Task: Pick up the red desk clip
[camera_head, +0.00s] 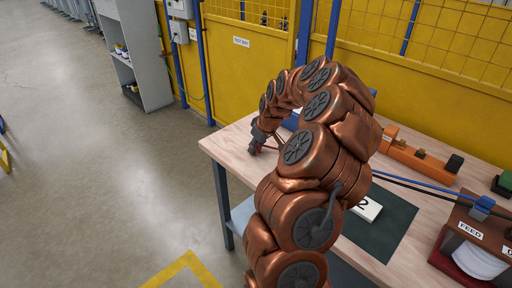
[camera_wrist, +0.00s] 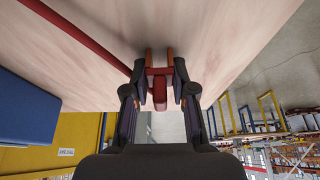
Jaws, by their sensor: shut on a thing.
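My gripper (camera_wrist: 160,85) is shut on the red desk clip (camera_wrist: 159,90), which sits between its two dark fingers in the wrist view. The fingertips and the clip are at the edge of the light wooden table (camera_wrist: 225,30). A red cable or rod (camera_wrist: 85,35) runs across the tabletop to the clip. In the head view my gripper (camera_head: 257,146) is small, at the table's far left corner. The clip is hard to make out there.
A blue box (camera_wrist: 25,105) stands on the table in the wrist view. An orange fixture (camera_head: 420,158), a blue cable (camera_head: 425,186), a dark mat (camera_head: 385,235) and a box marked FEED (camera_head: 470,231) are on the right. A yellow fence (camera_head: 235,65) stands behind.

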